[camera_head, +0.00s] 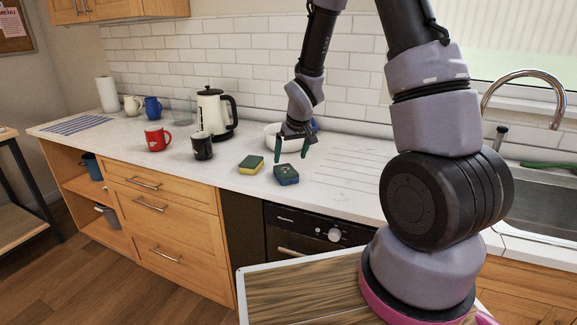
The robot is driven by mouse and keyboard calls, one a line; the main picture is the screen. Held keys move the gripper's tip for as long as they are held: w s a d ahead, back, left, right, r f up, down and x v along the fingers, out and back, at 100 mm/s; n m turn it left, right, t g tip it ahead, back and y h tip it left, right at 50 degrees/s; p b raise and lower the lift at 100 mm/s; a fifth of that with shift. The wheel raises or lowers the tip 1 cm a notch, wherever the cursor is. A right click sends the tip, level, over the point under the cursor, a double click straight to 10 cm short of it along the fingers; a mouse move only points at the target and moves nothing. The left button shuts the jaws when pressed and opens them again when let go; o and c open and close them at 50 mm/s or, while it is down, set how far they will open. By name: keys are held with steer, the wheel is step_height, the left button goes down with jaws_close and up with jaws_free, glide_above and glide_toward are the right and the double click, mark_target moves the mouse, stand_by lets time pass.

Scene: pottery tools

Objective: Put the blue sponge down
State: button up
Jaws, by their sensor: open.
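The blue sponge (288,181), with a dark green top, rests flat on the white countertop near its front edge. My gripper (291,159) points down with its two green fingers spread apart. It is just above and behind the blue sponge in the head view, and nothing shows between the fingers. I cannot tell whether a fingertip touches the sponge. A yellow sponge (247,169) with a green top lies just left of the blue one.
A white bowl (272,136) stands behind my gripper, partly hidden. A black mug (202,146), a red mug (157,138) and a kettle (213,113) stand to the left. The sink (544,208) is at the right. Ridged, clear counter (345,180) lies right of the sponges.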

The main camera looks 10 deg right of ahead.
steer(key=s+d+r+m, duration=0.1)
steer(key=s+d+r, duration=0.15)
steer(key=r, duration=0.45)
steer(key=s+d+r+m+t, duration=0.1)
steer(key=s+r, duration=0.3)
steer(key=r, duration=0.3)
steer(key=s+d+r+m, duration=0.1)
steer(key=s+r, duration=0.2)
steer(key=r, duration=0.4)
steer(key=s+r+m, duration=0.1)
steer(key=s+r, duration=0.3)
steer(key=s, duration=0.4)
steer(key=s+r+m+t+y, duration=0.1)
steer(key=s+r+m, duration=0.1)
steer(key=s+r, duration=0.3)
steer(key=s, duration=0.3)
steer(key=shift+d+r+t+y, duration=0.15)
steer(key=shift+d+t+y, duration=0.1)
steer(key=shift+t+y, duration=0.05)
